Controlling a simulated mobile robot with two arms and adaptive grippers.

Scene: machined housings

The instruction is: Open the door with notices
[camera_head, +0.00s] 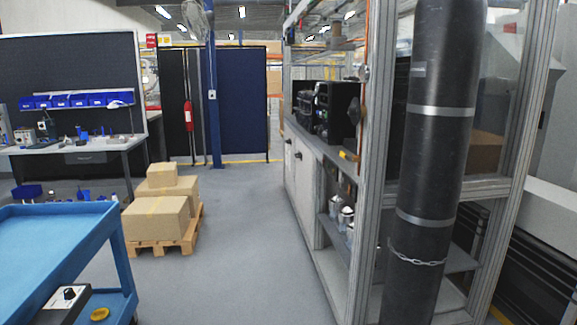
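I cannot make out a door with notices for certain. At the back stands a tall dark blue panel (238,105), with a black panel (173,108) to its left; neither shows readable notices. Small red and white signs (158,40) hang above the black panel. A grey cabinet (299,175) with closed light doors stands right of the aisle; no notices show on it. Neither of my grippers is in view.
A blue cart (60,235) fills the near left. Cardboard boxes (157,220) sit on a wooden pallet (185,240) beyond it. A tall black cylinder (432,150) with a chain stands at right. The grey floor (240,240) between is clear towards the back.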

